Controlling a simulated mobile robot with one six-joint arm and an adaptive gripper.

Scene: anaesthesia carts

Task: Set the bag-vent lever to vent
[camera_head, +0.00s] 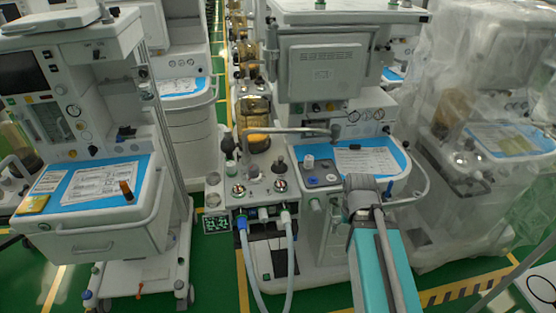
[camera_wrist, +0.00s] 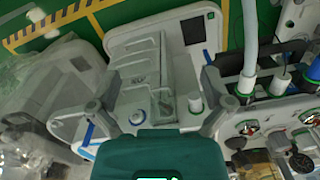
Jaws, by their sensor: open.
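The centre anaesthesia cart (camera_head: 325,70) has a breathing block with round gauges (camera_head: 239,189) and knobs. I cannot tell for sure which part is the bag-vent lever, nor its setting. A small pale upright knob (camera_head: 309,161) stands on a grey panel (camera_head: 322,177) beside the block. A pale upright cylinder, probably the same knob, shows in the wrist view (camera_wrist: 195,103), close to the right finger. My gripper (camera_wrist: 160,78) is open with its fingers wide apart and nothing seen held. In the head view my arm reaches in from the lower right; the fingers cannot be made out.
A curved grey tube (camera_head: 285,131) crosses above the block. Pale hoses (camera_head: 290,250) hang from its front. A blue-topped work surface (camera_head: 370,160) lies right of the panel. Another cart (camera_head: 95,185) stands left, and a plastic-wrapped cart (camera_head: 480,130) stands right.

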